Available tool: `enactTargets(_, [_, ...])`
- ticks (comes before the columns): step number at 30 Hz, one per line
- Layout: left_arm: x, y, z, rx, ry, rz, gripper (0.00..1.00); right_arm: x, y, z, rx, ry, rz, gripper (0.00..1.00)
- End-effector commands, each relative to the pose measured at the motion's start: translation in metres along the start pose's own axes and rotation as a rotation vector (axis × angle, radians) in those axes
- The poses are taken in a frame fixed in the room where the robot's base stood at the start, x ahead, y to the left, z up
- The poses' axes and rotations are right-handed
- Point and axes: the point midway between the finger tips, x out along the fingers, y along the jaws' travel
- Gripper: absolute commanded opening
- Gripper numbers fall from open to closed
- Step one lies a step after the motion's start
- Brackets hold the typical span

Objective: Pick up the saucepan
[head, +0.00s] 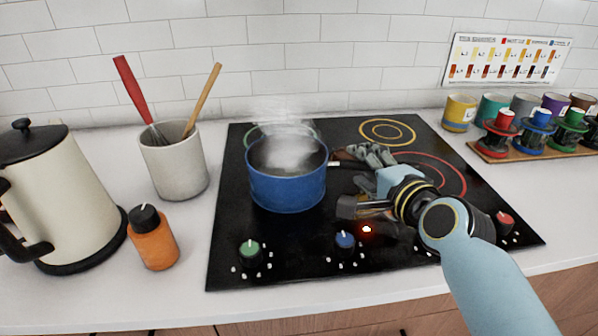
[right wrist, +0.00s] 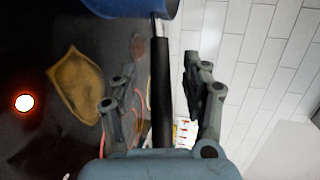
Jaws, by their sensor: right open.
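The blue saucepan (head: 287,188) stands upright on the back left part of the black cooktop (head: 225,262), with steam rising from it. Its handle points right, towards my right gripper (head: 362,168). In the right wrist view, the saucepan's blue side (right wrist: 130,6) shows at the top edge. Its black handle (right wrist: 162,95) runs down between the spread fingers of my right gripper (right wrist: 160,78). The fingers are open, with a gap visible on both sides of the handle. My left gripper is not in view.
A cream kettle (head: 65,200), an orange bottle (head: 153,245) and a utensil crock (head: 175,170) stand left of the cooktop. Colored mugs (head: 460,112) and a wooden tray (head: 470,146) of cup stands are at right. Knobs (head: 345,240) line the cooktop's front; a red light (head: 367,230) glows.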

Motion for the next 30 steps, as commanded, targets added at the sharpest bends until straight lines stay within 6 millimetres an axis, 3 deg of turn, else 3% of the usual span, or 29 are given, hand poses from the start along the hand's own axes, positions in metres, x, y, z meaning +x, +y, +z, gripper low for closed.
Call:
enactTargets(3, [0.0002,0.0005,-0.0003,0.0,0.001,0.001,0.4,0.0113,-0.0004,0.0001,-0.001,0.0,0.0,0.48])
enactTargets(10, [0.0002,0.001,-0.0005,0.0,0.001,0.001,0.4,0.0124,0.0,0.0,-0.002,0.0,0.001,0.48])
enactTargets(21, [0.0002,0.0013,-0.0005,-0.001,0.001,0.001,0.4,0.0121,0.0003,-0.0001,-0.002,0.0,0.001,0.01])
enactTargets(30, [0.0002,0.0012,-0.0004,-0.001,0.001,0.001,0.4,0.012,0.0012,0.0,-0.003,-0.001,0.003,0.0])
